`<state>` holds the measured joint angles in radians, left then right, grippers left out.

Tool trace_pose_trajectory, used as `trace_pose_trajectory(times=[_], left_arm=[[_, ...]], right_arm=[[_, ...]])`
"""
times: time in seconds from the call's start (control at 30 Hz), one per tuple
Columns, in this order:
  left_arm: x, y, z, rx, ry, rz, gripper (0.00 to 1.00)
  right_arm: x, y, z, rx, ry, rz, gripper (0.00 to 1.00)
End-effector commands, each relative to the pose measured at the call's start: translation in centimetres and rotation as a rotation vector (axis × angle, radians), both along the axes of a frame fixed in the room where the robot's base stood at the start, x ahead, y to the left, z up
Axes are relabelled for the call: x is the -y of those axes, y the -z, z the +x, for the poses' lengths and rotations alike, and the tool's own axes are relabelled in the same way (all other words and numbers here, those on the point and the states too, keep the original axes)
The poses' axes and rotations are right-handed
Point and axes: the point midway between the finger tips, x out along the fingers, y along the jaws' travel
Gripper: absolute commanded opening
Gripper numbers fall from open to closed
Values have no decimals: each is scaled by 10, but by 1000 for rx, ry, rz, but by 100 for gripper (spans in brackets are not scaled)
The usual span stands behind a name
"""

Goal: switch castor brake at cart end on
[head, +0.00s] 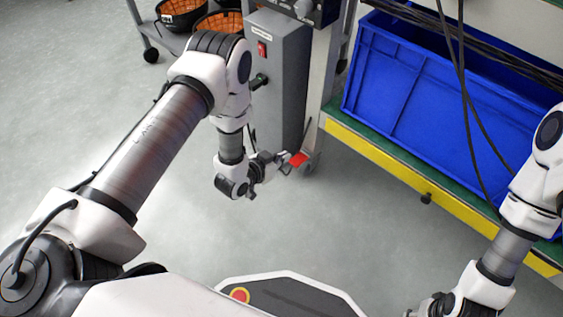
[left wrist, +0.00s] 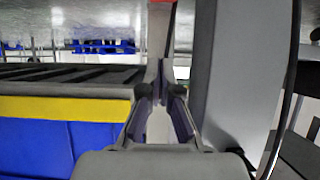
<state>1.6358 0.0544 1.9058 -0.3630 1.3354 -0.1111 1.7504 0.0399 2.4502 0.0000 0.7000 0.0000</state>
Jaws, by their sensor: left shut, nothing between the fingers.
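The castor brake shows as a red pedal (head: 299,159) on a castor (head: 309,169) at the foot of the grey cart post, in the middle of the head view. My left gripper (head: 284,168) is shut and empty, just left of the pedal and close to it. I cannot tell whether they touch. In the left wrist view the fingertips (left wrist: 160,66) meet, and a red piece (left wrist: 162,2) shows at the top edge beyond them. My right gripper (head: 430,305) is at the bottom right, partly cut off, and its opening cannot be made out.
A grey cabinet (head: 283,85) with a red switch (head: 262,48) stands behind my left gripper. A blue crate (head: 400,75) sits on a shelf with a yellow edge (head: 385,168) to the right. Black cables hang at the right. The floor (head: 340,230) in front is clear.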

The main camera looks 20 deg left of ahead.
Motion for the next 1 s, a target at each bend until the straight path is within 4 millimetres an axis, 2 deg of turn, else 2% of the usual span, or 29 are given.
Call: trace_pose_trajectory(times=[0.03,0.3,0.4,0.53,1.0], left_arm=[[4,11,10,5,3,2,0],[22,40,59,3,2,0,0],[19,59,52,-2,-1,0,0],[18,70,49,-2,-1,0,0],[17,72,47,-1,0,0,0]], right_arm=[[0,13,0,0,0,0,40],[0,46,1,1,3,0,40],[1,57,1,3,5,-1,40],[1,64,2,5,7,-1,40],[1,63,2,6,8,-1,40]])
